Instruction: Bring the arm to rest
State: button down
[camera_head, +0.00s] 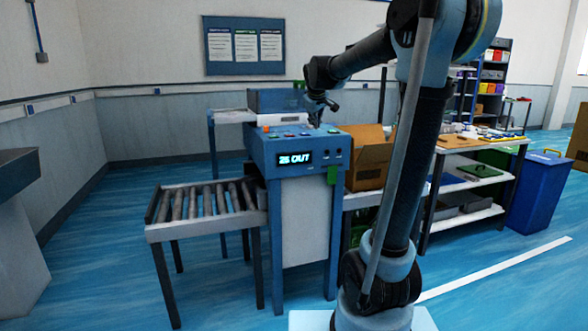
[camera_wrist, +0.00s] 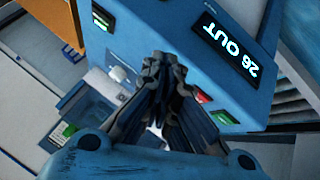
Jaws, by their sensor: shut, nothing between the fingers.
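My gripper (camera_head: 318,104) is at the end of my raised arm, above the top of the blue machine (camera_head: 300,147) in the head view. In the wrist view my gripper (camera_wrist: 165,65) has its dark fingers together with nothing between them. The fingers point at the machine's control top, and I see no clear contact with it. The machine's display (camera_head: 294,158) reads "26 OUT" in the wrist view (camera_wrist: 231,45), though it is less sharp in the head view. My arm stands in front of the right part of the scene and hides some of it.
A roller conveyor (camera_head: 206,202) stands left of the machine. An open cardboard box (camera_head: 368,160) is to its right. A workbench (camera_head: 472,143) with small items and a blue bin (camera_head: 537,193) are farther right. The floor (camera_head: 100,270) at the front left is clear.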

jog(key=s+d+f+m+g, duration=0.2)
jog(key=s+f, duration=0.7)
jog(key=s, duration=0.5)
jog(key=s+d+f+m+g, duration=0.2)
jog(key=s+d+f, duration=0.2)
jog(key=s+f, duration=0.6)
jog(key=s+d+f+m+g, duration=0.1)
jog(key=s+d+f+m, duration=0.2)
jog(key=s+f, duration=0.6)
jog(key=s, duration=1.1)
jog(key=shift+d+f+g, duration=0.2)
jog(key=shift+d+g, duration=0.2)
jog(key=shift+w, duration=0.1)
jog(key=shift+w+f, duration=0.2)
jog(key=shift+w, duration=0.25)
